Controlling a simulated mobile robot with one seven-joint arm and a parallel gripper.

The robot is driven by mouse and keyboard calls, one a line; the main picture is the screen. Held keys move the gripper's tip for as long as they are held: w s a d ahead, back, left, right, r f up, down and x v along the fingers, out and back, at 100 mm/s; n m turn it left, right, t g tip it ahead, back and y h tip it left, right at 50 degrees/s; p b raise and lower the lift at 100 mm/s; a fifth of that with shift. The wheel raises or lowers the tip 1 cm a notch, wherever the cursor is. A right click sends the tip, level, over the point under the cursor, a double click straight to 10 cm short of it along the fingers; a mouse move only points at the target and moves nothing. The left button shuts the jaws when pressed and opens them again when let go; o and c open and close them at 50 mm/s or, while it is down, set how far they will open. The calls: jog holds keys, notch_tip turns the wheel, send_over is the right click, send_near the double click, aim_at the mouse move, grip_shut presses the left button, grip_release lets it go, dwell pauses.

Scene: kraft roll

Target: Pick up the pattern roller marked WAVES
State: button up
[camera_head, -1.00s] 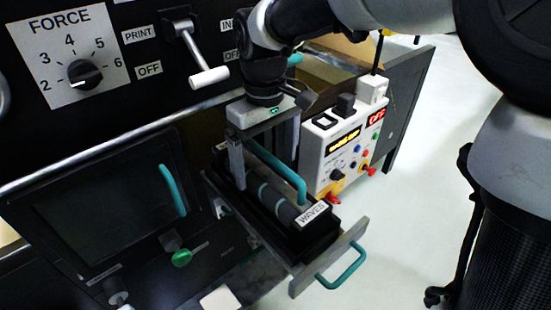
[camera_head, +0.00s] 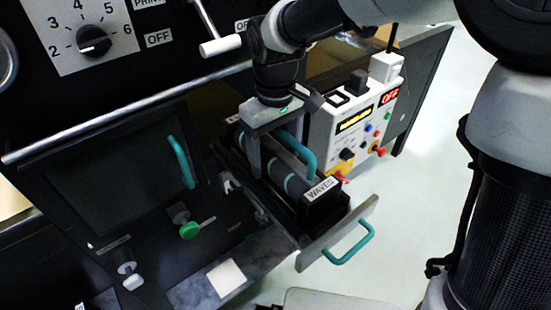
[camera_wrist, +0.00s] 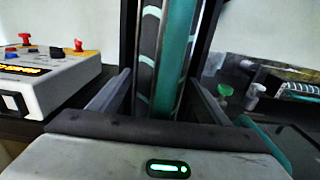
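The WAVES roller (camera_head: 294,184) is dark with pale teal wavy bands, a teal handle bar above it and a white WAVES label on its near end block. It lies in a pulled-out drawer (camera_head: 318,248) with a grey front and teal pull. My gripper (camera_head: 262,160) points down over the roller's far part. In the wrist view, the roller (camera_wrist: 147,55) and its teal bar (camera_wrist: 172,65) run between the two separated fingers of my gripper (camera_wrist: 155,92). I see a gap on each side. The fingertips are partly hidden in the head view.
A white control box (camera_head: 350,125) with an OFF display and coloured knobs stands close to the right of my gripper. A dark machine panel with a FORCE dial (camera_head: 94,41) and a lever (camera_head: 220,46) rises behind. A dark door (camera_head: 115,165) with a teal handle is at left. Open floor lies right.

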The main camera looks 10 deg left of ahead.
jog(key=c, duration=1.1)
jog(key=shift+w+r, duration=0.1)
jog(key=shift+r, duration=0.05)
jog(key=shift+c, duration=0.2)
